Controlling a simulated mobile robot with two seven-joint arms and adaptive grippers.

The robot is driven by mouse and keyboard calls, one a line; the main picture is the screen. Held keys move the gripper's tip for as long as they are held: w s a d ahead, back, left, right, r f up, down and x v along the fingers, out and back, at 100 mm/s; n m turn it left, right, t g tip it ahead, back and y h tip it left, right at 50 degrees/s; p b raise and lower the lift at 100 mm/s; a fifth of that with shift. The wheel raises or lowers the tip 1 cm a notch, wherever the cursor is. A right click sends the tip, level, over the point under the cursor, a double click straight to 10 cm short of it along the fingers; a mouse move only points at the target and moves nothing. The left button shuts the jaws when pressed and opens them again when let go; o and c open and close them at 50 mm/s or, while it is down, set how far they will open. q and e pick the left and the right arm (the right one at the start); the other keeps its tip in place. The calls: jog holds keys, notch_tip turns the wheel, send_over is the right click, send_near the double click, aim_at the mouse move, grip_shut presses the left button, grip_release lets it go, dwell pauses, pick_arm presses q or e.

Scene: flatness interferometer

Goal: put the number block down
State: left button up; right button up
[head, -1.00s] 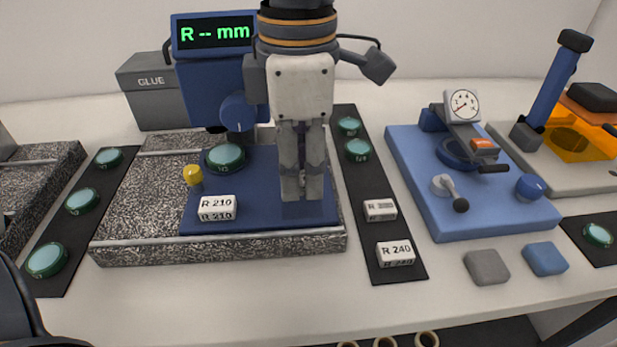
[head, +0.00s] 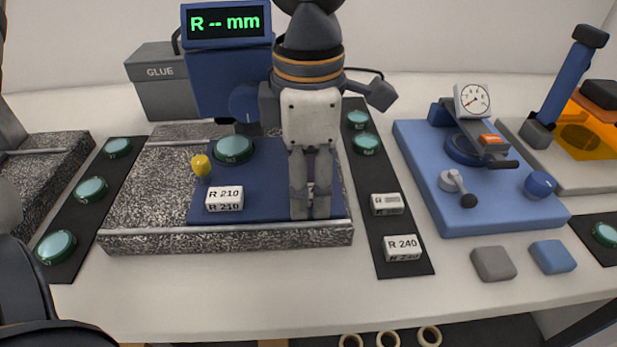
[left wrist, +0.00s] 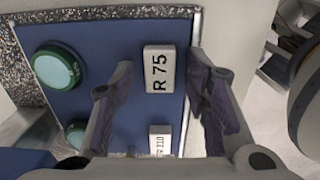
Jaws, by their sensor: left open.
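My left gripper (head: 311,212) points down over the right front part of the blue plate (head: 265,205). Its two fingers stand apart. In the left wrist view, a white number block marked R 75 (left wrist: 158,70) lies on the blue plate between the open fingers (left wrist: 160,88), with a gap on either side. In the head view this block is mostly hidden by the fingers. A second white block, R 210 (head: 224,198), rests on the plate to the left; it also shows in the left wrist view (left wrist: 160,141). My right gripper is not in view.
A green-rimmed lens (head: 233,149) and a yellow knob (head: 201,166) are left of the gripper. The R 240 block (head: 403,247) and another block (head: 386,204) lie on the black strip. A blue gauge stand (head: 500,205) is right.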

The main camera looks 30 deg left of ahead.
aim_at(309, 191)
pick_arm(q)
notch_tip(309, 191, up, 12)
dwell(0.3)
jog(key=shift+r, duration=0.1)
